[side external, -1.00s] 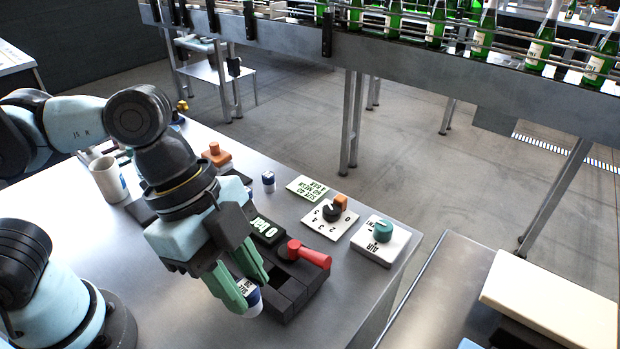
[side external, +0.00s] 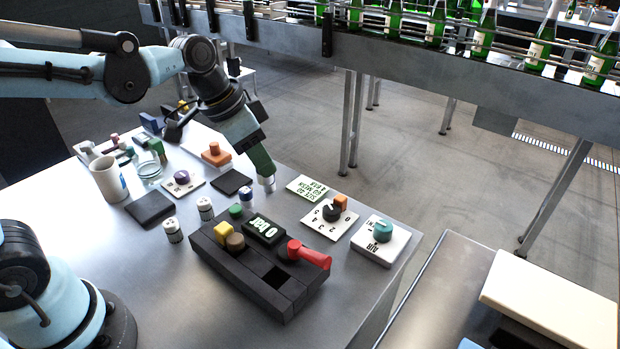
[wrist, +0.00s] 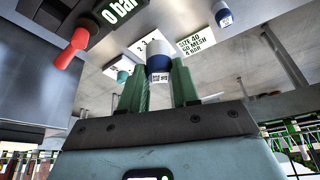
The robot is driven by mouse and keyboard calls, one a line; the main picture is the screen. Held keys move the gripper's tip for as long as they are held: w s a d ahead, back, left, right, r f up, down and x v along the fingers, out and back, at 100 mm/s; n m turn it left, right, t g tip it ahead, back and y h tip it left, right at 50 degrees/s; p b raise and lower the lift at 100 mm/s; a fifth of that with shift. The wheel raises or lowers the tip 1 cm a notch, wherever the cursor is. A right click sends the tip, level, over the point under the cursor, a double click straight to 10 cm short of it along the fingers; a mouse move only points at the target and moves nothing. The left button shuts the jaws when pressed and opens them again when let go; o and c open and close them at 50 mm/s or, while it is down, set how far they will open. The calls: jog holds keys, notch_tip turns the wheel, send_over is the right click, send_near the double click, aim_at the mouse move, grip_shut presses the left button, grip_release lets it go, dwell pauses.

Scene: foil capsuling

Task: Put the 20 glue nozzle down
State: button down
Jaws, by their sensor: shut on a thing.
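My gripper (side external: 266,178) is shut on a small white and blue nozzle (wrist: 159,64), held between its green fingers. In the side view the white and blue nozzle (side external: 269,186) shows just below the fingertips, near the table's far edge. I cannot tell whether its base touches the table, and its number is not readable. A second blue and white nozzle (side external: 246,197) stands apart to the lower left; it also shows in the wrist view (wrist: 222,13). Two white nozzles with dark marks (side external: 205,209) (side external: 172,230) stand further left.
The black block (side external: 262,283) with a red handle (side external: 309,256) and 0 bar display (side external: 264,230) sits in front. A size card (side external: 313,189), dial plate (side external: 330,218) and air knob (side external: 383,231) lie to the right. A mug (side external: 108,179) stands left.

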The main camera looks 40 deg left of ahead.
jog(key=w+a+f+n+y, duration=0.1)
jog(key=w+a+n, duration=0.2)
jog(key=a, duration=0.4)
send_over(229, 182)
jog(key=shift+t, duration=0.3)
notch_tip(229, 182, down, 7)
jog(key=shift+r, duration=0.15)
jog(key=shift+a+f, duration=0.15)
jog(key=shift+f, duration=2)
jog(key=shift+f, duration=0.15)
jog(key=c, duration=0.8)
grip_release()
